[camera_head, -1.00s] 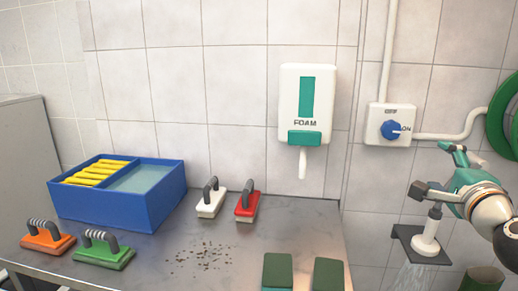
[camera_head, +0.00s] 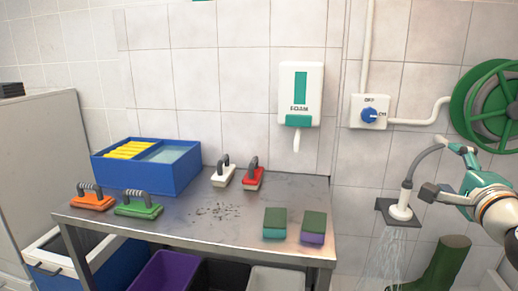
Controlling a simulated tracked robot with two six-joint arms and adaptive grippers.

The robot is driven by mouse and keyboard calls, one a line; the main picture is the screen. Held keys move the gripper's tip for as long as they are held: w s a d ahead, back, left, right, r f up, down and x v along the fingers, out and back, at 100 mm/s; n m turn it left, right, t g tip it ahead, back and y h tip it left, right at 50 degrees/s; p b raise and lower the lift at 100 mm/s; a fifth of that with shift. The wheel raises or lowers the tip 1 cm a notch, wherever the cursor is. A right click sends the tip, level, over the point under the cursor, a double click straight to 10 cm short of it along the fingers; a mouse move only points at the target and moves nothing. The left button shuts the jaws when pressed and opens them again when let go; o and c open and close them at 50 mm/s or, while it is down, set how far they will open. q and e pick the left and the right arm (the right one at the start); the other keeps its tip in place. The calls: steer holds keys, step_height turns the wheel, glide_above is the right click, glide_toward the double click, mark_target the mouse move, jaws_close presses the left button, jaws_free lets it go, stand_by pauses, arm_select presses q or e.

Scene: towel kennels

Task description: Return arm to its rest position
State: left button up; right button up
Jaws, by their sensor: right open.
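My right gripper (camera_head: 434,168) is at the right of the head view, its two fingers spread wide and nothing between them. A white shower head (camera_head: 401,212) sits upright in a dark wall bracket (camera_head: 383,206), just left of the gripper, with its grey hose curving up behind. The lower dark finger looks apart from the shower head. Water sprays down below the bracket. My left gripper is not in view.
A green hose reel (camera_head: 465,105) hangs at right, above a green boot (camera_head: 446,262). The steel table (camera_head: 180,234) carries brushes, sponges and a blue bin (camera_head: 148,182). Several bins stand below.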

steer(key=w+a+f+n+g+y+p, duration=0.1)
steer(key=w+a+f+g+p, duration=0.15)
steer(key=f, duration=0.45)
steer(key=w+a+f+n+g+y+p, duration=0.15)
steer(key=w+f, duration=0.25)
steer(key=f, duration=0.4)
steer(key=s+a+f+n+g+y+p, duration=0.1)
steer(key=s+a+f+n+g+p, duration=0.3)
steer(key=f, duration=0.6)
steer(key=a+f+m+g+y+p, duration=0.1)
steer(key=a+f+y, duration=0.1)
steer(key=a+f, duration=0.6)
steer(key=s+a+f+n+g+y, duration=0.1)
steer(key=s+a+f+n+g, duration=0.1)
steer(key=s+f, duration=0.4)
steer(key=s+a+f+n+g+y+p, duration=0.1)
steer(key=s+a+f+n+g, duration=0.2)
steer(key=s, duration=0.8)
steer(key=s+a+f+n+g+y+p, duration=0.1)
steer(key=s+a+f+n+g, duration=0.1)
steer(key=s+a+f+n, duration=0.4)
steer(key=s+f+n, duration=0.2)
steer(key=s+f, duration=0.1)
steer(key=shift+g, duration=0.4)
steer(key=shift+f, duration=0.1)
